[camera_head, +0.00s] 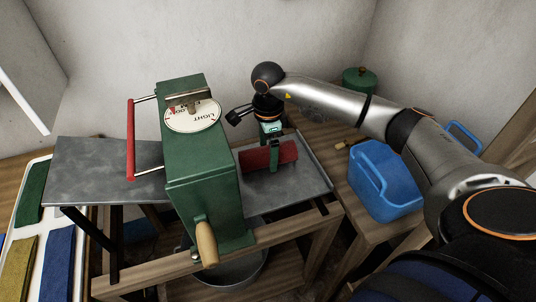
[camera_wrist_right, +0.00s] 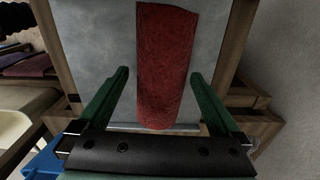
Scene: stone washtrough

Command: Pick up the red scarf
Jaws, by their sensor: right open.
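The red scarf (camera_head: 255,161) lies rolled up on the grey metal board to the right of the green machine. It also shows in the right wrist view (camera_wrist_right: 166,60), running lengthwise between the fingers. My right gripper (camera_head: 275,160) comes from above, at the scarf's middle. In the wrist view the right gripper (camera_wrist_right: 158,78) has its two green fingers apart, one on each side of the scarf, with gaps visible. I cannot tell how far down the fingers reach. My left gripper is in neither view.
The green machine (camera_head: 200,165) with a red bar and wooden crank stands close left of the scarf. A blue basket (camera_head: 383,180) and a green lidded pot (camera_head: 359,79) stand right. Folded cloths (camera_head: 57,262) lie on a white tray at left. A metal basin (camera_head: 232,272) sits below.

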